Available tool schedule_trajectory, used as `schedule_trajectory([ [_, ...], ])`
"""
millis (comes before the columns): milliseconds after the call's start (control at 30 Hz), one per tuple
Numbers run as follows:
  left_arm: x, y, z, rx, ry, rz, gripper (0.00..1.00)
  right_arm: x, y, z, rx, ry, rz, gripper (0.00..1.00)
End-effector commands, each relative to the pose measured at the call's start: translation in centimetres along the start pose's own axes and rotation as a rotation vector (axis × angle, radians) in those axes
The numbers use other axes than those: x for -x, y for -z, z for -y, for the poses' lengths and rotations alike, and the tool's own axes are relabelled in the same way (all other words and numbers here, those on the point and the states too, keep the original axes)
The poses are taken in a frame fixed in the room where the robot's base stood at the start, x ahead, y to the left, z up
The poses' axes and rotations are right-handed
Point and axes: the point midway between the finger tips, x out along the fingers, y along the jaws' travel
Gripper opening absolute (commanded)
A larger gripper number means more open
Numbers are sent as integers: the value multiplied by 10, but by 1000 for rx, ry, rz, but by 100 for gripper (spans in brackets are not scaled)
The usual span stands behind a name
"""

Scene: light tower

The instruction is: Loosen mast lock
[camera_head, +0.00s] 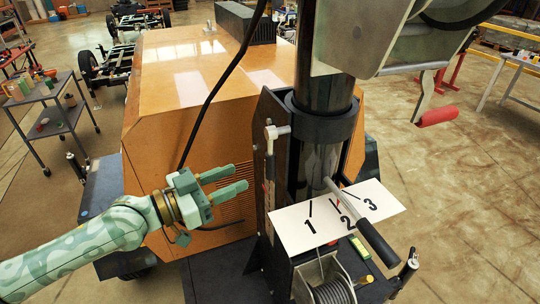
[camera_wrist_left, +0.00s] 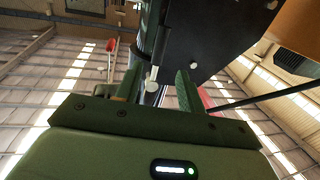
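The black mast (camera_head: 325,88) stands upright in a dark collar (camera_head: 325,122) at the front of the orange machine. My right gripper is in neither view.
A white plate marked 1, 2, 3 (camera_head: 290,232) and a black-handled lever (camera_head: 375,240) sit right of my gripper. A cable winch (camera_head: 328,290) is below.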

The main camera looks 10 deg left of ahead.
Motion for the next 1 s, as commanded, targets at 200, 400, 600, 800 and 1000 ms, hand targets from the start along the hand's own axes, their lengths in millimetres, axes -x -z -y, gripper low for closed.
schedule_trajectory([
  [200,-54,5,0,3,0,-3,39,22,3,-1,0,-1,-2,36],
  [400,-88,2,1,1,1,-1,39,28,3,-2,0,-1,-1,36],
  [600,-99,0,0,-1,-1,2,39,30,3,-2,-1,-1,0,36],
  [800,-100,-1,0,-1,0,2,39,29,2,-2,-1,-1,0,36],
  [1000,-99,-1,0,-1,0,2,0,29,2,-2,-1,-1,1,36],
])
